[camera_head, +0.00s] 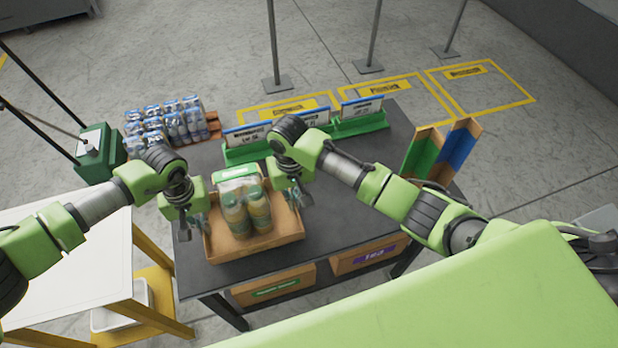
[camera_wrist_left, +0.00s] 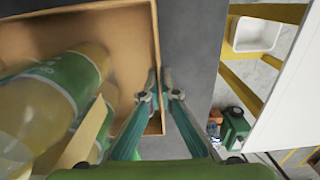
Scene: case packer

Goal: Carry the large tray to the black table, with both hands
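The large tray (camera_head: 222,250) is a shallow orange-brown tray holding green-labelled bottles (camera_head: 247,212). It is over the dark top of the black table (camera_head: 330,222); I cannot tell whether it touches the top. My left gripper (camera_head: 197,222) is at the tray's left side. In the left wrist view its fingers (camera_wrist_left: 160,76) are close together, one on each side of the tray wall (camera_wrist_left: 155,40), apparently shut on it. My right gripper (camera_head: 301,198) is at the tray's right side. Its fingertips are small, and their grip on the wall is unclear.
Green holders with signs (camera_head: 250,150) line the table's back. Packs of cans (camera_head: 165,120) stand at back left; green and blue dividers (camera_head: 440,150) stand at right. Labelled boxes (camera_head: 275,287) sit under the front edge. A white-topped table (camera_head: 80,265) stands left. The tabletop right of the tray is clear.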

